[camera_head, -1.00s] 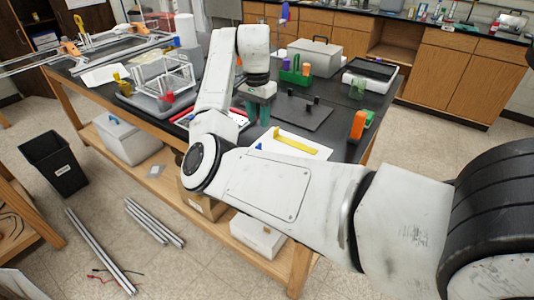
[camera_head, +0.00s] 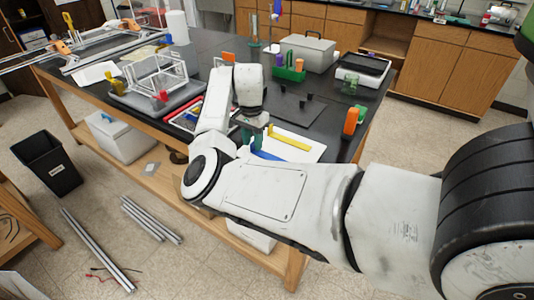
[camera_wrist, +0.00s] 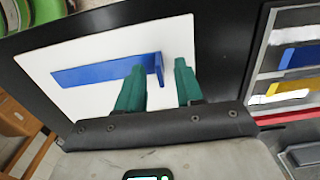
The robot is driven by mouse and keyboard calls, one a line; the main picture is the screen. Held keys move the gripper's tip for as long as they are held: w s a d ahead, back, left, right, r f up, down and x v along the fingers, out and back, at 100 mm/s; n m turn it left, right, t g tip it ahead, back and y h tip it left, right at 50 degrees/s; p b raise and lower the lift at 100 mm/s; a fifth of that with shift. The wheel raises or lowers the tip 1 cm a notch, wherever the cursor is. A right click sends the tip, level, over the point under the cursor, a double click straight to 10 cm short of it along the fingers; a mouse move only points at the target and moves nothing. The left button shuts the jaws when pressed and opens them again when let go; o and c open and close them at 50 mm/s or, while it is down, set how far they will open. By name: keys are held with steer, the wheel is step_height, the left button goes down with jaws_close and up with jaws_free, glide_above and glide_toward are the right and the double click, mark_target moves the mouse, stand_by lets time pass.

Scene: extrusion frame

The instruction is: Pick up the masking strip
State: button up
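A blue strip (camera_wrist: 105,69) with a raised end lies on a white sheet (camera_wrist: 60,100) in the wrist view. My gripper (camera_wrist: 160,80) has green fingers and is open. The blue strip's raised end shows between the fingertips; I cannot tell how far below them it lies. In the head view my gripper (camera_head: 252,136) is over the near-left part of the white sheet, and the blue strip (camera_head: 264,155) is partly hidden by my arm. A yellow strip (camera_head: 289,139) lies on the same sheet to the right. The frames do not show which strip is the masking strip.
A red-edged tray (camera_head: 172,121) is left of my gripper; coloured pieces lie in a tray in the wrist view (camera_wrist: 290,75). An orange item (camera_head: 351,121) stands right of the sheet. A dark plate (camera_head: 292,106) and clear-walled frame (camera_head: 155,76) are farther back.

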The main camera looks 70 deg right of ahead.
steer(key=shift+f, duration=0.2)
jaws_close()
stand_by(0.6)
